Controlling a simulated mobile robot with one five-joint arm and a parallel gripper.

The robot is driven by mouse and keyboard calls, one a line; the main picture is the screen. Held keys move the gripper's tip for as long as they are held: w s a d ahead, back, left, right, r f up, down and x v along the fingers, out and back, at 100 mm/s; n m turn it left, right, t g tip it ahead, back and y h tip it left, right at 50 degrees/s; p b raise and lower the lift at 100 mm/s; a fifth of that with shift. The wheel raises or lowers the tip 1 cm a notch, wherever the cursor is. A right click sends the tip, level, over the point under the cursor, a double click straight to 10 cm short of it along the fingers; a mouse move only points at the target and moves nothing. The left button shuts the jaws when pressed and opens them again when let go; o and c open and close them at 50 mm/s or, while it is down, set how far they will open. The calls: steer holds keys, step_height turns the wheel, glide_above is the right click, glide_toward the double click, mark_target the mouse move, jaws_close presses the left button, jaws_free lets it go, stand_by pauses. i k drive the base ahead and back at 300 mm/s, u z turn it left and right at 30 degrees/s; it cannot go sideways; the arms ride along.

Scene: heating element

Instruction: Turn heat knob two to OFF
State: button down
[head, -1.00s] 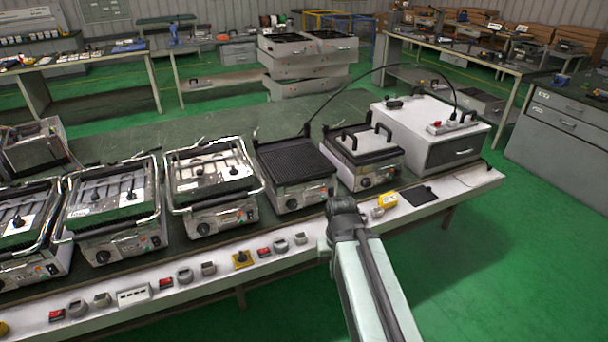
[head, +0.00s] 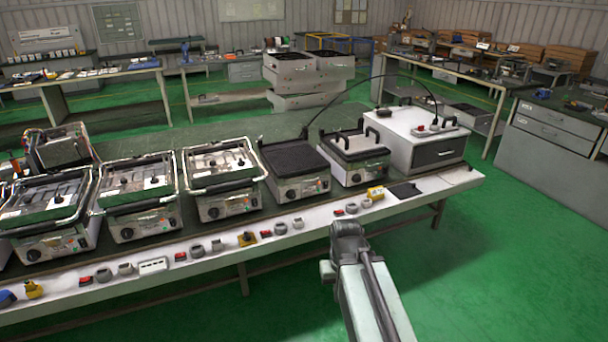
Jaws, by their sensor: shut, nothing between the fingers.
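Several press grills stand in a row on the long green-topped bench, each with a black heat knob on its front. I cannot tell which is heat knob two, and the knob settings are too small to read. My gripper (head: 347,232) is shut and empty, in front of the bench's front edge, apart from all knobs. My own arm hides part of its fingers.
The green floor (head: 500,260) is clear at right.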

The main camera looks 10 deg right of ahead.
mark_target(291, 194)
steer(key=u, duration=0.15)
steer(key=i, duration=0.9)
steer(key=z, duration=0.05)
